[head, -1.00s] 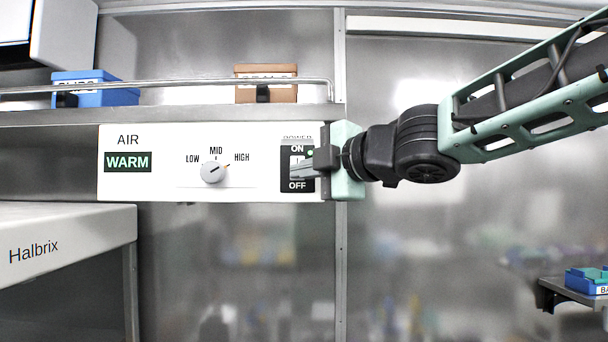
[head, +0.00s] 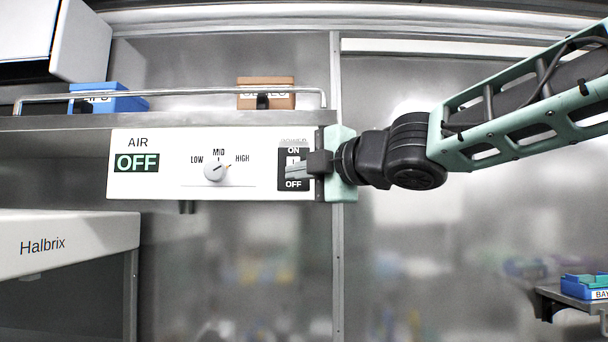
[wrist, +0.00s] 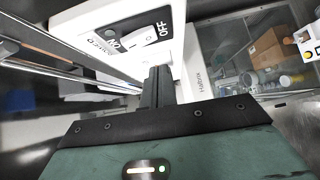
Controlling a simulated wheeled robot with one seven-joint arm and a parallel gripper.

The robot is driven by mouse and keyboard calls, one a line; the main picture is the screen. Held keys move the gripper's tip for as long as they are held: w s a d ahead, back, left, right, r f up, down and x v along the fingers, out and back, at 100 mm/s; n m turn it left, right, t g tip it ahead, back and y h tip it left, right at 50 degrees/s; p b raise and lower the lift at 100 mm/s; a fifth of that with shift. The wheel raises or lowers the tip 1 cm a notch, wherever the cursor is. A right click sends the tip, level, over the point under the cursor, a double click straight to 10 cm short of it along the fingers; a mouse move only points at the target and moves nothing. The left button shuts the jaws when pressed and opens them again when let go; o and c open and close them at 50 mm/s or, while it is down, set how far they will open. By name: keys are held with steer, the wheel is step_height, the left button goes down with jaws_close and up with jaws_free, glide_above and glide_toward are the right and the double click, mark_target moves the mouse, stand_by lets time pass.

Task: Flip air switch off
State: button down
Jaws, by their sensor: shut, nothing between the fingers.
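The white AIR panel (head: 150,185) hangs under the shelf in the head view, and its display (head: 137,163) reads OFF. The black power switch plate (head: 293,184), marked ON at the top and OFF at the bottom, is at the panel's right end. In the wrist view the white rocker (wrist: 148,32) shows beyond the fingers, beside the OFF label. I cannot tell whether the fingertips touch it.
A grey knob (head: 216,170) marked LOW, MID and HIGH is left of the switch. A shelf rail (head: 200,93) runs above, with a blue bin (head: 120,102) and a brown bin (head: 280,101) behind it. A white Halbrix unit (head: 75,245) stands at lower left.

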steer(key=f+b+v, duration=0.1)
steer(key=f+v, duration=0.1)
steer(key=v, duration=0.8)
steer(key=shift+s, duration=0.25)
step_height(320, 180, down, 23)
steer(key=s+d+m+g+h, duration=0.1)
steer(key=s+m+g+h, duration=0.15)
steer(key=m+h, duration=0.7)
steer(key=s+d+f+m+g+h, duration=0.1)
steer(key=s+f+m+g, duration=0.3)
steer(key=s+f, duration=0.5)
steer(key=s+d+f+m+g+h, duration=0.1)
steer(key=s+d+f+m+g, duration=0.3)
steer(key=s+f, duration=0.6)
steer(key=shift+s+d+f+m+g+b, duration=0.35)
steer(key=shift+s+m+g+b, duration=0.1)
steer(key=shift+s+g, duration=0.7)
